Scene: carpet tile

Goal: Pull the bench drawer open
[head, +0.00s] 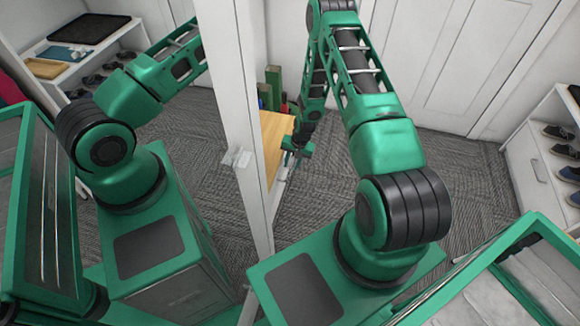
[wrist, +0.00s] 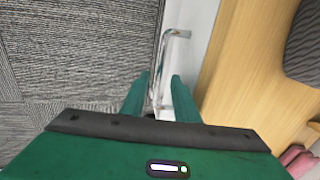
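The bench (head: 274,150) has a light wood top and a white front, partly hidden behind a white upright edge in the head view. In the wrist view the wood top (wrist: 240,75) lies to the right of the white drawer front (wrist: 201,30). A chrome bar handle (wrist: 162,62) stands off that front. My gripper (wrist: 160,76) is open, with one green finger on each side of the bar's lower part. A gap shows between the right finger and the bar; whether the left finger touches it I cannot tell. In the head view my gripper (head: 297,146) is small beside the bench front.
Grey carpet (head: 340,175) is clear in front of the bench. A white shoe rack (head: 540,160) stands at the right, and a white door (head: 450,65) at the back. Green upright items (head: 273,85) stand on the bench. A mirror at left reflects my arm.

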